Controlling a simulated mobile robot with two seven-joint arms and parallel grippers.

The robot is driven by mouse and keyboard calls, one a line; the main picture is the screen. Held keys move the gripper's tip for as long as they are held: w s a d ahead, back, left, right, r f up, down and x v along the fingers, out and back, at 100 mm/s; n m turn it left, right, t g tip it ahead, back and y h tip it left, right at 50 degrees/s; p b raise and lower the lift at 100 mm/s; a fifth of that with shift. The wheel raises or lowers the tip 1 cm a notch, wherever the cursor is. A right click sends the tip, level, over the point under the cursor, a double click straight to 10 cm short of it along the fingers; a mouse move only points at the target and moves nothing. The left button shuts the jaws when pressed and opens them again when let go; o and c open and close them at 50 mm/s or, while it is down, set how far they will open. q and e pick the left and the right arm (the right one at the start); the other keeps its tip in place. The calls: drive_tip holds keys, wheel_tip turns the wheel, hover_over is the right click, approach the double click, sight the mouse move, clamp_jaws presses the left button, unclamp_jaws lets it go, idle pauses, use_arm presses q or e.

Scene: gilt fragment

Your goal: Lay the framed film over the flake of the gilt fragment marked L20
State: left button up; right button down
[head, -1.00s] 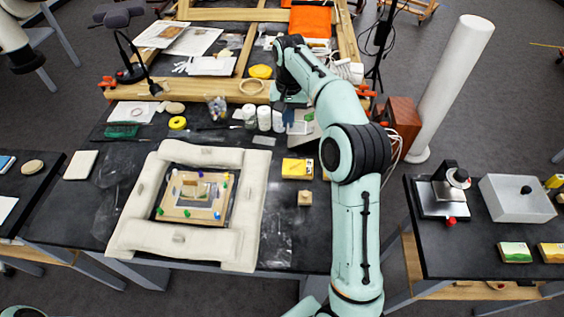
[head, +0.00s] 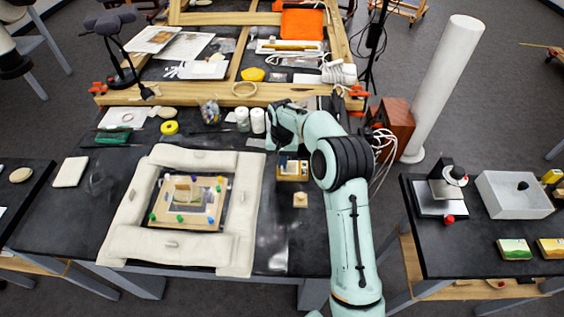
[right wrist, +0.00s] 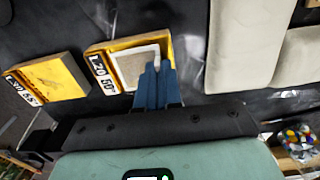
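The gilt fragment (head: 188,190) lies on a board with coloured pins, inside a pale padded surround (head: 245,215). I cannot read a mark on it in the head view. A yellow box (head: 292,178) sits to its right.
A second labelled yellow box (right wrist: 52,78) lies left of the first in the wrist view. A small wooden block (head: 300,200) stands in front of the yellow box. White jars (head: 257,121) stand behind. The dark table (head: 285,245) is clear at front right.

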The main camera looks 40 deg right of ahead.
drive_tip(key=shift+w+f, duration=0.1)
drive_tip(key=shift+f, duration=0.1)
drive_tip(key=shift+f, duration=0.15)
drive_tip(key=c, duration=1.3)
unclamp_jaws()
use_arm(q)
drive_tip(key=shift+w+r+p, duration=0.7)
drive_tip(key=shift+w+r, duration=0.25)
drive_tip(key=shift+w, duration=0.15)
use_arm(e)
wheel_tip(320, 180, up, 12)
drive_tip(key=shift+r, duration=0.2)
drive_tip(key=shift+f, duration=0.1)
